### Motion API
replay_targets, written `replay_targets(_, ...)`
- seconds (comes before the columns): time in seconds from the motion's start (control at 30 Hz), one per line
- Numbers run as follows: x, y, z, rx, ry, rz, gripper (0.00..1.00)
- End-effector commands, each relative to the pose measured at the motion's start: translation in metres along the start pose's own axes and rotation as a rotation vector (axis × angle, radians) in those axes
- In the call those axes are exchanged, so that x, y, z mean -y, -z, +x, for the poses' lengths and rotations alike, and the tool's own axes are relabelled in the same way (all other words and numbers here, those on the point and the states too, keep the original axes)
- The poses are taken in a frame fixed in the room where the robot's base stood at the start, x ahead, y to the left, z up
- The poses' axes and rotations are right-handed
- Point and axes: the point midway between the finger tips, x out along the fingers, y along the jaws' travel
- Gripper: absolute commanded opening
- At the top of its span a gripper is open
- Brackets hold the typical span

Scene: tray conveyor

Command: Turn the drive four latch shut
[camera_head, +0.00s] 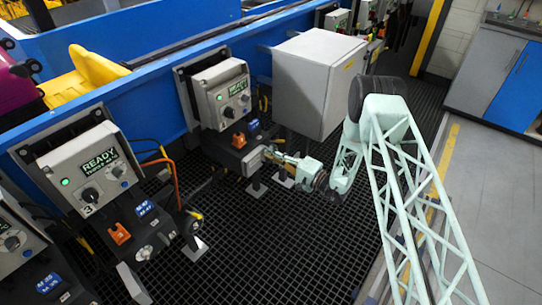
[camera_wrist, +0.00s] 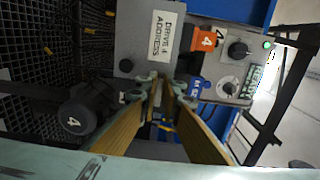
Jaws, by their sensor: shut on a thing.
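The drive four unit (camera_head: 221,92) is a grey box on the blue rail, with a green light and a display reading READY. Its lower housing shows in the wrist view with a white "DRIVE 4" label (camera_wrist: 167,36) and an orange part marked 4 (camera_wrist: 207,40). My gripper (camera_head: 270,153) reaches this lower housing from the right. In the wrist view my gripper (camera_wrist: 165,86) has its yellowish fingers close together at the housing's edge, shut on a small part there, which appears to be the latch. The fingers mostly hide it, so its angle cannot be told.
The drive three unit (camera_head: 85,168) stands to the left, with cables between the two. A large grey cabinet (camera_head: 318,80) is right of drive four, close to my arm. A round black part marked 4 (camera_wrist: 76,117) sits beside the housing. The dark grid floor (camera_head: 265,245) is open in front.

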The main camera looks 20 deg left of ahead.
Motion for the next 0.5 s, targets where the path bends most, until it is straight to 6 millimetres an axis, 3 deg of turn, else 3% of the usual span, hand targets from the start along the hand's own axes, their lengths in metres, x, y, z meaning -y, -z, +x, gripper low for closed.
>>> replay_targets(0.4,0.0001,0.0003,0.0001,0.000,0.000,-0.010,0.00)
replay_targets(0.5,0.0001,0.0003,0.0001,0.000,0.000,-0.010,0.13)
